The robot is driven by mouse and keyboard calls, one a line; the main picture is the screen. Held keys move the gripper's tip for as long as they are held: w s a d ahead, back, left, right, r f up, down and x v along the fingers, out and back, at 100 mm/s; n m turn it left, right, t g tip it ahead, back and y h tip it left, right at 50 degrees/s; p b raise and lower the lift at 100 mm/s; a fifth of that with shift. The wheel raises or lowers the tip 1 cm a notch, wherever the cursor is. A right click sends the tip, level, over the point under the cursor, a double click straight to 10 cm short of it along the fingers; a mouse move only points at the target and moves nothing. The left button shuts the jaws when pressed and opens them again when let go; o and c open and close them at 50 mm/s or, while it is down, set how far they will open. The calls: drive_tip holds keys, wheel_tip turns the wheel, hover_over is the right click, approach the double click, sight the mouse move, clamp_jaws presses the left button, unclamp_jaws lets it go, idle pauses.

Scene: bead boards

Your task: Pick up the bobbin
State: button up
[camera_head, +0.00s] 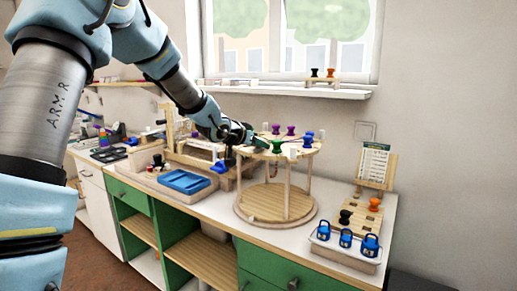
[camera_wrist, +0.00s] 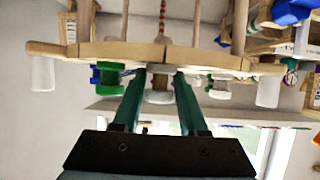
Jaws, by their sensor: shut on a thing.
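A round two-tier wooden stand (camera_head: 275,206) stands on the counter, with purple, blue and green bobbins around its top disc. My gripper (camera_head: 256,143) reaches in from the left at the top disc's near-left edge. In the wrist view its two teal fingers (camera_wrist: 160,88) are shut on a pale bobbin (camera_wrist: 159,97), which shows between them at the disc's edge. The fingers partly hide it, and I cannot tell whether it still touches the stand. A green bobbin (camera_head: 277,146) stands close to the right of the fingertips in the head view.
A wooden board with a black bobbin (camera_head: 345,216) and an orange bobbin (camera_head: 374,204) lies at right, behind blue objects (camera_head: 346,238). A blue tray (camera_head: 184,181) lies at left. The window-sill rack (camera_head: 322,80) holds two bobbins.

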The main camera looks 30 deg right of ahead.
clamp_jaws()
drive_tip(key=shift+r, duration=0.1)
